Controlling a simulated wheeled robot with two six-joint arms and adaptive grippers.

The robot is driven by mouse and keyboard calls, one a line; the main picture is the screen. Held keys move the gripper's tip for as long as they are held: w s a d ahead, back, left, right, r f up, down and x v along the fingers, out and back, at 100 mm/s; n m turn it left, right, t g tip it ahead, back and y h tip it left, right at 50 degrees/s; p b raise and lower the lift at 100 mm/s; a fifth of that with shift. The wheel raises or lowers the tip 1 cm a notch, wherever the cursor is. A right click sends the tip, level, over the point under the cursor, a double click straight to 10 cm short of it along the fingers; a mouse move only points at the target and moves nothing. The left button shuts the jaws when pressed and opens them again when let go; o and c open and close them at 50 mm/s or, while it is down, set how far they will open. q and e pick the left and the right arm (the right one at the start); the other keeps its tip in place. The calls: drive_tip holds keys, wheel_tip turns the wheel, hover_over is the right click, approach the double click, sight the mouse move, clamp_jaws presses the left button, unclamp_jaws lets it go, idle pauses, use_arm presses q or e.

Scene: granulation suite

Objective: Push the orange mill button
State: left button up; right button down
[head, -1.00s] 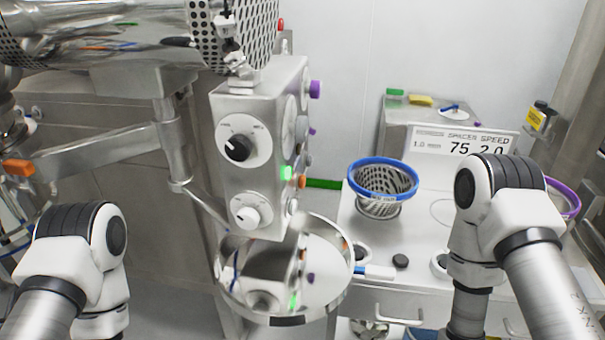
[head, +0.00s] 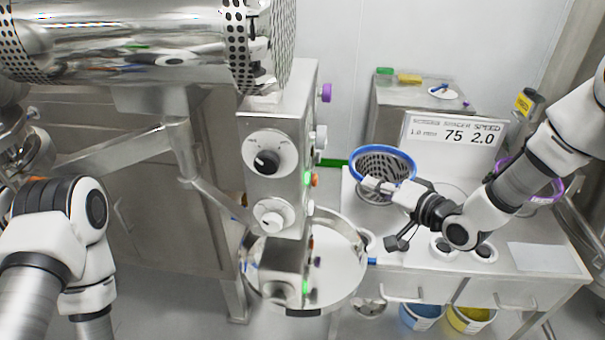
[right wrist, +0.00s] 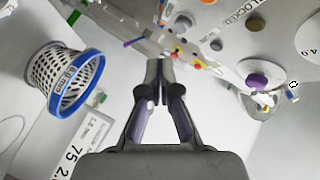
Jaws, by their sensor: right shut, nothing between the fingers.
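The mill's steel control box (head: 288,90) stands left of centre in the head view. The orange button (head: 315,180) shows almost edge-on on its right side face, beside a lit green button (head: 308,179). My right gripper (head: 369,184) is shut and empty, in front of the blue-rimmed mesh basket. It points left towards that face, with a gap between. In the right wrist view the closed fingers (right wrist: 158,72) point at blurred steel parts; I cannot tell the orange button for sure there. My left arm shows at the left, its gripper out of view.
The blue-rimmed mesh basket (head: 363,151) sits on the white bench (head: 415,262), with a sign (head: 452,140) behind it. A round steel pan (head: 340,290) lies below the box. A purple knob (head: 326,93) sticks out above the orange button.

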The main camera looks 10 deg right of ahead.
sight(315, 180)
use_arm(q)
drive_tip(key=shift+d+f+b, duration=0.25)
drive_tip(key=shift+f+b, duration=0.6)
drive_tip(key=shift+b, duration=0.1)
use_arm(e)
drive_tip(key=w+a, duration=0.2)
drive_tip(key=a, duration=0.5)
drive_tip(key=shift+a, duration=0.35)
use_arm(q)
drive_tip(key=shift+r, duration=0.1)
use_arm(e)
drive_tip(key=shift+w+a, duration=0.15)
idle(0.3)
drive_tip(key=shift+w+a, duration=0.1)
drive_tip(key=shift+a, duration=0.2)
use_arm(q)
drive_tip(key=shift+r+p, duration=0.2)
drive_tip(key=shift+p, duration=0.1)
use_arm(e)
drive_tip(key=shift+w+a, duration=0.1)
drive_tip(key=shift+a, duration=0.35)
idle(0.3)
drive_tip(key=shift+d, duration=0.1)
use_arm(q)
drive_tip(key=shift+r, duration=0.1)
use_arm(e)
drive_tip(key=shift+s+d, duration=0.25)
drive_tip(key=shift+d, duration=0.55)
